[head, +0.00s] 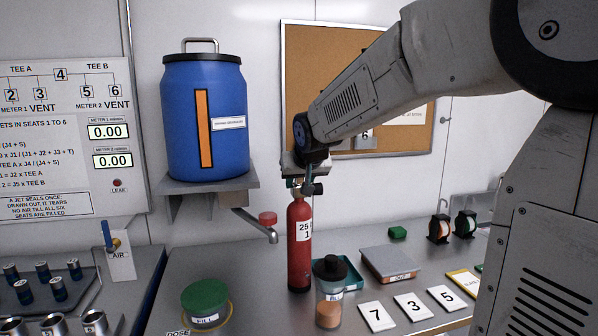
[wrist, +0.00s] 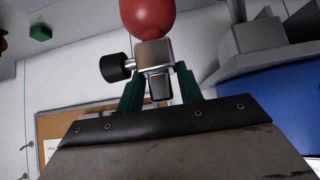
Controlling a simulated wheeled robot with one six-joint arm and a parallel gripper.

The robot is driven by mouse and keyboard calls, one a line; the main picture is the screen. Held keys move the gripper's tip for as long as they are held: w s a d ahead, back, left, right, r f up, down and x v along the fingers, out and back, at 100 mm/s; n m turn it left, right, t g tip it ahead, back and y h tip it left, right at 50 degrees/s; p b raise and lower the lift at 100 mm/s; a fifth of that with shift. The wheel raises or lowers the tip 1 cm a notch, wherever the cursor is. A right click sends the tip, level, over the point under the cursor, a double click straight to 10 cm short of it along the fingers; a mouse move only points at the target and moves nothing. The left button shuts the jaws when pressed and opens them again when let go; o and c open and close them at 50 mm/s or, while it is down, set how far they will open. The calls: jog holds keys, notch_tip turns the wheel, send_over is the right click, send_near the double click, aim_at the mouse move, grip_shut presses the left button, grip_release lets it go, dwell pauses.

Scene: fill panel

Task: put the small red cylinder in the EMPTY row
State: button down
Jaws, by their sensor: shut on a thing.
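The small red cylinder (head: 299,250) stands upright in the head view, with a white label reading "25" and "1" and a metal valve with a black knob on top. My gripper (head: 302,184) is above it, shut on the valve. In the wrist view the green fingers of my gripper (wrist: 158,85) sit on both sides of the valve, and the rounded red top of the cylinder (wrist: 147,16) shows beyond. I cannot tell whether the cylinder's base touches the bench. No row marked EMPTY can be made out.
A jar with a black lid (head: 330,290) stands close right of the cylinder, before a teal tray (head: 351,264). A green-lidded tub (head: 206,303) and a tap (head: 262,229) under the blue drum (head: 182,120) are left.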

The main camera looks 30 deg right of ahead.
jog(key=shift+r, duration=0.1)
jog(key=c, duration=0.9)
grip_release()
jog(key=shift+s+a+r, duration=0.1)
jog(key=shift+s+r, duration=0.2)
jog(key=v, duration=1.1)
jog(key=s+a+f+n+g, duration=0.1)
jog(key=s+a+f+g, duration=0.1)
jog(key=s+f, duration=0.3)
jog(key=s+a+f+n+g+y, duration=0.1)
jog(key=s+a+f+g, duration=0.2)
jog(key=s, duration=1.1)
jog(key=s+a+f+n+g+y, duration=0.1)
jog(key=s+a+f, duration=0.3)
jog(key=s+f, duration=0.5)
jog(key=shift+s+a+f+g, duration=0.15)
jog(key=shift+s+f+g, duration=0.15)
jog(key=shift+g, duration=0.4)
